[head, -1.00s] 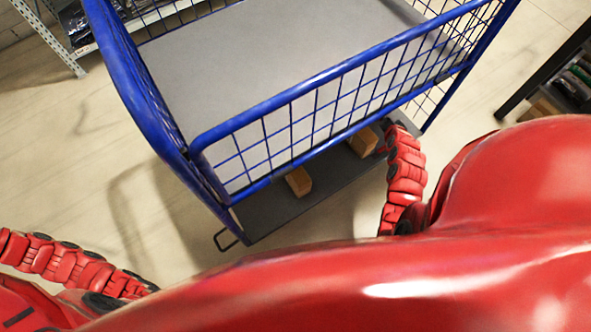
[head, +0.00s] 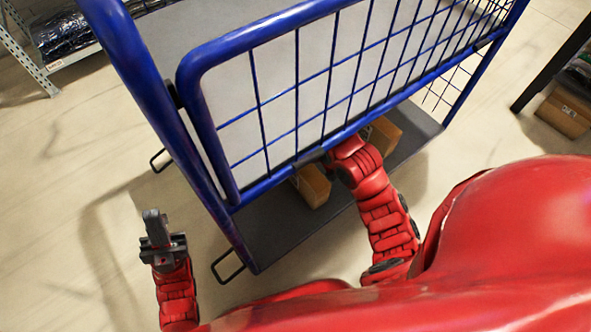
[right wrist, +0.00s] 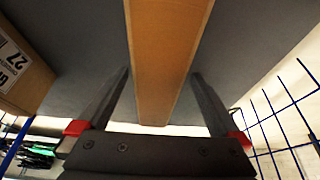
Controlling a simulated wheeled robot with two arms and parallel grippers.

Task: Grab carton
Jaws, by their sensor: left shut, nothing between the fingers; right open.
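Two brown cartons, one at left (head: 312,186) and one at right (head: 382,136), rest on the dark lower deck of a blue cart in the head view. My right arm reaches in low at the cart, and its gripper is mostly hidden there. In the right wrist view my right gripper (right wrist: 160,75) is open, its fingers on either side of a narrow brown carton (right wrist: 168,30); contact is not clear. A second carton with a white label (right wrist: 25,75) shows at left. My left gripper (head: 154,228) is shut and empty, left of the cart.
The cart's blue tube frame (head: 150,95) and wire mesh side (head: 330,80) stand above the lower deck (head: 275,235). A shelf rack (head: 45,75) is at the upper left, and another carton (head: 565,110) lies at the right edge. Floor left of the cart is clear.

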